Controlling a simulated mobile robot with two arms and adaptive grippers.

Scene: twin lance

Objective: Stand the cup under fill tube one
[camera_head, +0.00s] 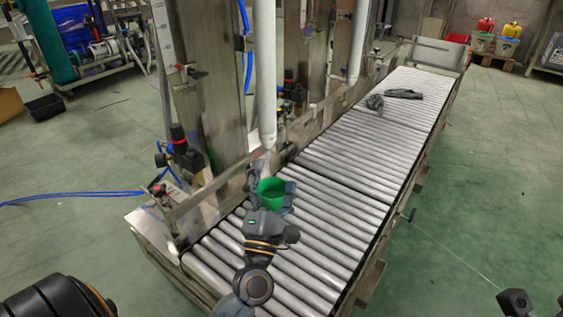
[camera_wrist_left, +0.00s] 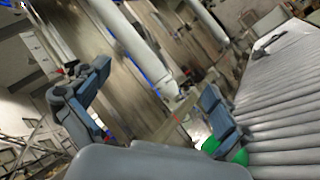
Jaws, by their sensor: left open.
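The green cup (camera_head: 271,187) stands on the roller conveyor near its front end, just below the lower end of the nearer white fill tube (camera_head: 265,80). I cannot tell if it is exactly under the tube. My left gripper (camera_head: 270,186) is open at the cup, with its fingers on either side of it in the head view. In the left wrist view the fingers (camera_wrist_left: 150,100) are spread wide, and the cup (camera_wrist_left: 240,156) shows in part behind the right finger. The gripper body hides the rest of it. The nearer tube also shows there (camera_wrist_left: 130,45).
A second white tube (camera_head: 358,45) hangs farther along. Dark gloves or cloths (camera_head: 404,94) lie on the far rollers (camera_head: 340,150). A metal rail and posts (camera_head: 205,90) border the conveyor's left. Dark parts (camera_head: 515,301) at bottom right may be my right gripper.

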